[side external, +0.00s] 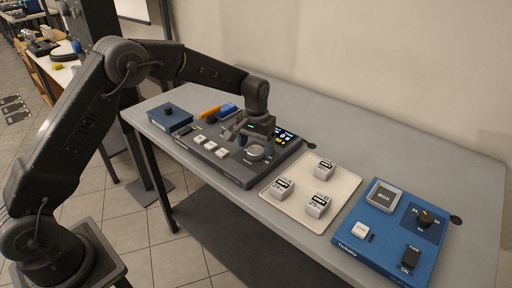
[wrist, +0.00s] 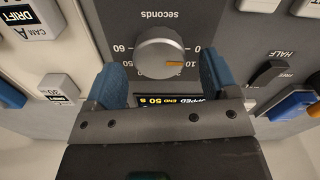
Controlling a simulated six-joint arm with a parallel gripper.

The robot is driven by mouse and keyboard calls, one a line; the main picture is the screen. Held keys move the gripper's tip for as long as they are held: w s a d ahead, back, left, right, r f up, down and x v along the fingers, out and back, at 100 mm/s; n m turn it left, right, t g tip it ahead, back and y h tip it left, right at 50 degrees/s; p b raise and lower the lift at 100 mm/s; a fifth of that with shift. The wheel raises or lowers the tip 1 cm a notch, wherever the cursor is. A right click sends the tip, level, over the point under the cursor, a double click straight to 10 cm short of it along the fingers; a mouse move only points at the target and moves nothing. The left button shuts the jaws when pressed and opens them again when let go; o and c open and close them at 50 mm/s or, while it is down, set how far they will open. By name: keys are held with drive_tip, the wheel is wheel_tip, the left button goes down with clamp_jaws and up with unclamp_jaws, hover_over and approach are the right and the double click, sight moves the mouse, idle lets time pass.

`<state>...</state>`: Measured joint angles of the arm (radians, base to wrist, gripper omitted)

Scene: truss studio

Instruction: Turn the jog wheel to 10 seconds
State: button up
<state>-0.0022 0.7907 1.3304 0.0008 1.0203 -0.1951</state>
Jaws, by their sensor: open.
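The jog wheel (wrist: 160,52) is a round silver knob on a dark grey console (side external: 232,174). Its orange pointer faces right in the wrist view, close to a mark that looks like 10. The word "seconds" shows upside down above it, with 60 at its left and 0 at its right. In the side view the wheel (side external: 256,153) sits just below my gripper (side external: 248,138). My gripper is open, with its blue fingertips on either side of the wheel in the wrist view (wrist: 160,66). Contact is not clear.
A small display (wrist: 172,101), partly hidden by my gripper, seems to read "END 50 S". A HALF switch (wrist: 268,73) is close by. White buttons (side external: 209,146) line the console. A cream tray (side external: 292,213) with labelled blocks and a blue box panel (side external: 375,258) stand right.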

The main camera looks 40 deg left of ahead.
drive_tip(key=shift+f, duration=0.7)
drive_tip(key=shift+c, duration=0.5)
drive_tip(key=c, duration=0.8)
drive_tip(key=shift+d+m, duration=0.1)
drive_tip(key=shift+m, duration=2.7)
drive_tip(key=shift+r, duration=0.1)
drive_tip(key=o, duration=0.9)
